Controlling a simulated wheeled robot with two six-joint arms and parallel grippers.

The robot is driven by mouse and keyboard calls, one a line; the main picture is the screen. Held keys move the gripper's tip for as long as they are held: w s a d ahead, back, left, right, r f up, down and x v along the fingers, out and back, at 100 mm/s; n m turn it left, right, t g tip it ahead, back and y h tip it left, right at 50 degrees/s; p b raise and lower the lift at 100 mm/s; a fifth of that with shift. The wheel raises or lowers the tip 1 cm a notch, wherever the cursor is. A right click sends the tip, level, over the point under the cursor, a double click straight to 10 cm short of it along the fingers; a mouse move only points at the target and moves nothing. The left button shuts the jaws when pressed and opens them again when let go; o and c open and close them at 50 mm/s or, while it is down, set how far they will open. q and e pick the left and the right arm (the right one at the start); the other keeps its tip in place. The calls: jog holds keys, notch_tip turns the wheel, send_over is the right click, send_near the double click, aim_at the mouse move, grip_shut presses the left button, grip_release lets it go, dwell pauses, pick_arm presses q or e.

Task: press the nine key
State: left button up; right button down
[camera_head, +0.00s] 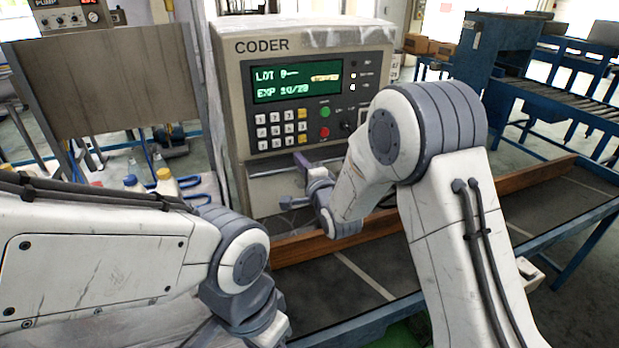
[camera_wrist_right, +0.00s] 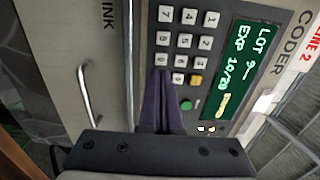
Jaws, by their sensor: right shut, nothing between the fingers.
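The grey coder box (camera_head: 318,45) stands in the middle of the head view. Its green display (camera_head: 296,77) reads LOT, then what looks like 9 and dashes, with EXP 10/28 below. In the right wrist view the keypad appears turned sideways. My right gripper (camera_head: 301,161) is shut and empty, its purple fingers (camera_wrist_right: 161,75) pointing at the keypad. Their tips lie at the nine key (camera_wrist_right: 160,60), partly covering it; contact cannot be told. My left arm is at lower left, its fingers out of frame.
A green button (camera_head: 325,112) and a red button (camera_head: 325,132) sit right of the keypad. A brown-railed conveyor (camera_head: 400,265) runs in front of the coder. Bottles (camera_head: 166,184) stand at left, and a metal handle (camera_wrist_right: 87,92) is beside the keypad panel.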

pick_arm(q)
jog(key=shift+d+f+b, duration=0.2)
jog(key=shift+f+b, duration=0.3)
jog(key=shift+f, duration=0.25)
pick_arm(e)
jog(key=v, duration=0.5)
jog(key=shift+d+r, duration=0.1)
jog(key=shift+d, duration=0.25)
jog(key=shift+w, duration=0.1)
pick_arm(q)
grip_shut()
dwell(0.7)
